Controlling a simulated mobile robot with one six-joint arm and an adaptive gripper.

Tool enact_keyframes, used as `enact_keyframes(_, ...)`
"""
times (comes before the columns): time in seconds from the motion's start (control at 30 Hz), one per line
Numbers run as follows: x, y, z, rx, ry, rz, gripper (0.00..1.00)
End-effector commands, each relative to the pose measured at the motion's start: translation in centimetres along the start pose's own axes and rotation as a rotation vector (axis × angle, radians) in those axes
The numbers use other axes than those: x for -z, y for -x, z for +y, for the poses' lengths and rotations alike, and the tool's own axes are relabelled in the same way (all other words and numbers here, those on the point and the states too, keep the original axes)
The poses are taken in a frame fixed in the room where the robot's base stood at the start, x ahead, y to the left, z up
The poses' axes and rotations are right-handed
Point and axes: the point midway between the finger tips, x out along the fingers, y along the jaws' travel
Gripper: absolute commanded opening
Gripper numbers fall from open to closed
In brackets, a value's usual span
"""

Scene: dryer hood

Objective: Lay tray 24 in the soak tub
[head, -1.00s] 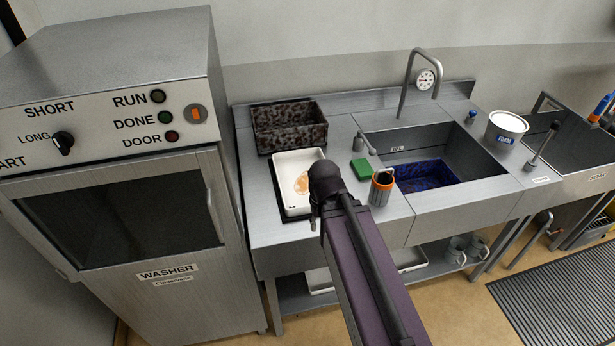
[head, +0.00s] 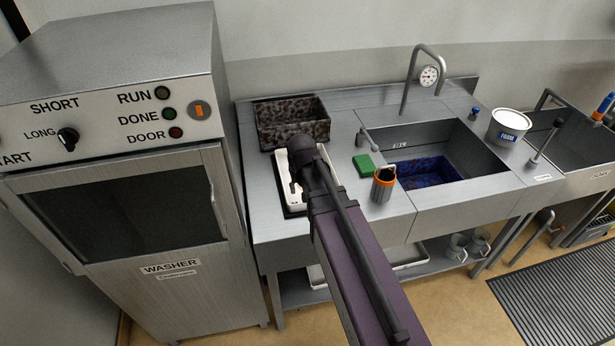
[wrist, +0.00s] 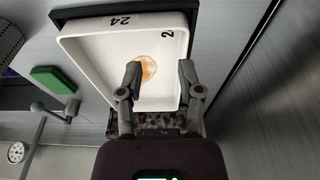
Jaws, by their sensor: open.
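Tray 24 (head: 293,193) is a shallow white tray on a dark mat on the steel counter beside the washer. In the wrist view the tray (wrist: 90,55) shows the number 24 and an orange-brown stain on its floor. My gripper (wrist: 158,78) is open, with its two fingers over the tray's end near the speckled bin. No grip on the tray shows; finger contact cannot be told. In the head view my arm covers part of the tray. A basin with dark blue contents (head: 430,172) is sunk in the counter. A second basin (head: 575,145) stands further right, its label unclear.
A speckled dark bin (head: 292,128) stands behind the tray. A white tub (head: 508,127) stands beyond. The washer (head: 130,200) is close on the left.

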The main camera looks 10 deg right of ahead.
Motion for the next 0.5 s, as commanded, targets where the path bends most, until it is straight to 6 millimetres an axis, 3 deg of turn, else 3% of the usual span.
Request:
enact_keyframes(0.03, 2.9, -0.1, -0.7, 0.000, 0.001, 0.032, 0.47)
enact_keyframes(0.2, 8.5, -0.4, -2.4, 0.004, 0.000, 0.130, 0.47)
enact_keyframes(0.33, 10.9, -0.4, -3.3, 0.008, -0.002, 0.174, 0.47)
enact_keyframes(0.5, 11.7, -0.4, -3.6, 0.010, -0.003, 0.194, 0.47)
